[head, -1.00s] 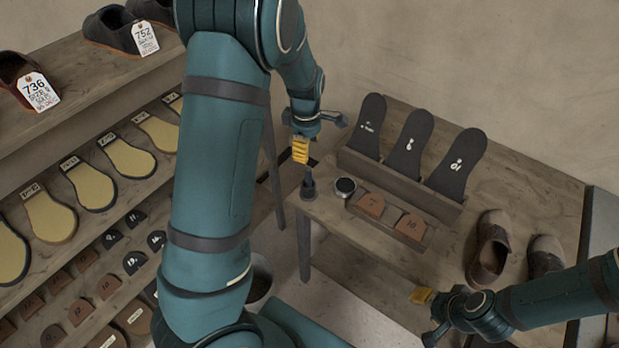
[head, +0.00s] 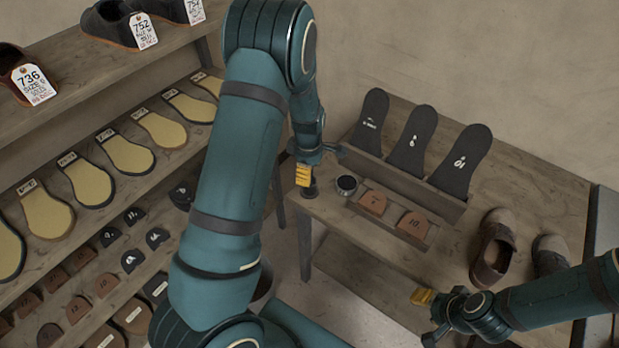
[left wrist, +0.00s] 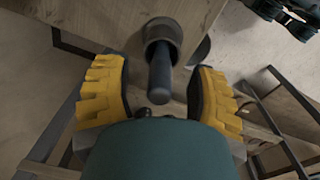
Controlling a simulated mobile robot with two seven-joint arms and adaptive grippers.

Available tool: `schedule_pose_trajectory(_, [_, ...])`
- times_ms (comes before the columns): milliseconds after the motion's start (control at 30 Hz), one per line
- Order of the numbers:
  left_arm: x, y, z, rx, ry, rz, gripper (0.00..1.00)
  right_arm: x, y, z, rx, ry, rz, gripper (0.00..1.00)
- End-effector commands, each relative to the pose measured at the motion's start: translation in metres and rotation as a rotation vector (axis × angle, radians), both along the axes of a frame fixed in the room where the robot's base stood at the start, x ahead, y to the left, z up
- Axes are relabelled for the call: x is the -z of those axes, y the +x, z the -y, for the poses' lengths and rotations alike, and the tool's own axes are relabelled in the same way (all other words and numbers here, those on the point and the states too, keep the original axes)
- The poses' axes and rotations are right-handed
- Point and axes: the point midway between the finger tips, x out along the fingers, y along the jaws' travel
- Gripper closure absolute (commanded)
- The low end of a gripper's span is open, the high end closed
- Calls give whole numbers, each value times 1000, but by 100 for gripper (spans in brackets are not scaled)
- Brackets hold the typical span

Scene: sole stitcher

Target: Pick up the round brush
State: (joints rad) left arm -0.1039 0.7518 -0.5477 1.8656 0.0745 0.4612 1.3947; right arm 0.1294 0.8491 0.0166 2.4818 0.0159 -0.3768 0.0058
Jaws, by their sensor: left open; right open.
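The round brush, as far as I can tell, is the dark upright handle (left wrist: 160,78) standing in a dark round holder (left wrist: 163,35) in the left wrist view. The holder (head: 310,192) is at the near left corner of the table in the head view, where my gripper mostly hides the handle. My left gripper (head: 303,175) is open just above the holder. In the left wrist view its yellow-padded fingers (left wrist: 164,98) lie either side of the handle, with gaps on both sides. My right gripper (head: 423,300) is open and empty at the table's front side.
A round dark tin (head: 347,185) stands close right of the holder. Behind it are a tray of brown heel pieces (head: 412,224) and a rack of dark soles (head: 412,140). A pair of brown shoes (head: 492,250) sits at right. A stocked shelf (head: 110,75) fills the left.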

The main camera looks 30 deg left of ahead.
Motion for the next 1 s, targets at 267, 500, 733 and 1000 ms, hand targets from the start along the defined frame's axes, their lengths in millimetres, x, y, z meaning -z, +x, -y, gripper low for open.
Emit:
schedule_pose_trajectory(267, [-1,0,0,0,0,1,79,0,0,0,0,0,0,53])
schedule_pose_trajectory(500, [-1,0,0,0,0,1,100,0,0,0,0,0,0,53])
schedule_pose_trajectory(733, [-3,0,0,0,0,1,100,-1,0,0,0,0,0,53])
schedule_pose_trajectory(1000, [-44,1,1,2,0,4,100,-8,0,0,0,2,0,53])
